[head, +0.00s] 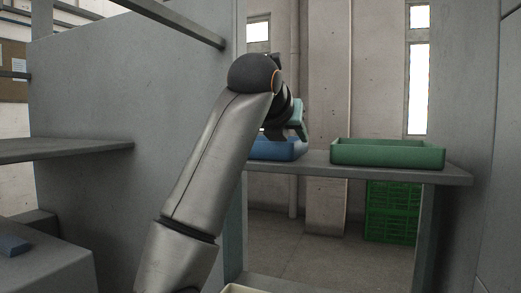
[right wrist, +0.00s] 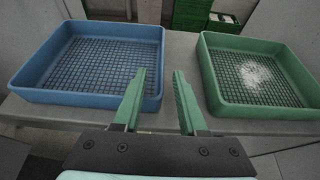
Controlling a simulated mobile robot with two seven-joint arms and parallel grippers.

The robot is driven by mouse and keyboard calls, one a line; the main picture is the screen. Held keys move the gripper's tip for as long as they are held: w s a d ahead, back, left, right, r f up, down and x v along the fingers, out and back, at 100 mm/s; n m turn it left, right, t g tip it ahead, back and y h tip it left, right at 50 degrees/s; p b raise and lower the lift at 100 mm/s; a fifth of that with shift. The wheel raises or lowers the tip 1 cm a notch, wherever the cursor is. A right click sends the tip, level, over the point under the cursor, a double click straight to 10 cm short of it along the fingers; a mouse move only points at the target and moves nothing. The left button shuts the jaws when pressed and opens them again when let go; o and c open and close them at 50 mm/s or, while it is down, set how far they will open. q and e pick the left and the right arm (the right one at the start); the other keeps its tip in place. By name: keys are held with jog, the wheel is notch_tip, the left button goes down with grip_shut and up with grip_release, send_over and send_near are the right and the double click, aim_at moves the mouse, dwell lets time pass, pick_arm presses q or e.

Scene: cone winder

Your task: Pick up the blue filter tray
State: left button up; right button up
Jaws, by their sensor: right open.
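The blue filter tray (head: 276,149) sits on a grey shelf, partly hidden behind my right arm in the head view. In the right wrist view the blue filter tray (right wrist: 94,101) shows nearly whole at the left, with a dark grid floor that looks empty. My right gripper (head: 300,136) is at the shelf, in front of the tray in the head view. I cannot tell whether a finger touches the tray. My left gripper is not in view.
A green tray (head: 388,153) stands right of the blue one on the shelf (head: 455,176); white material (right wrist: 262,80) lies on its grid. A gap separates the trays. Green crates (head: 392,211) stand below and behind. Grey panels flank the shelf.

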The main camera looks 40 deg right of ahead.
jog(key=shift+d+r+p+x, duration=0.1)
jog(key=shift+r+p+x, duration=0.15)
jog(key=shift+x, duration=0.65)
jog(key=shift+d+r+p+x, duration=0.1)
jog(key=shift+p+x, duration=0.15)
jog(key=shift+x, duration=0.65)
jog(key=shift+d+r+p+x, duration=0.1)
jog(key=shift+r+p+x, duration=0.15)
jog(key=shift+x, duration=0.65)
jog(key=shift+w+d+f, duration=0.15)
jog(key=shift+d+f, duration=0.1)
jog(key=shift+c, duration=0.2)
grip_shut()
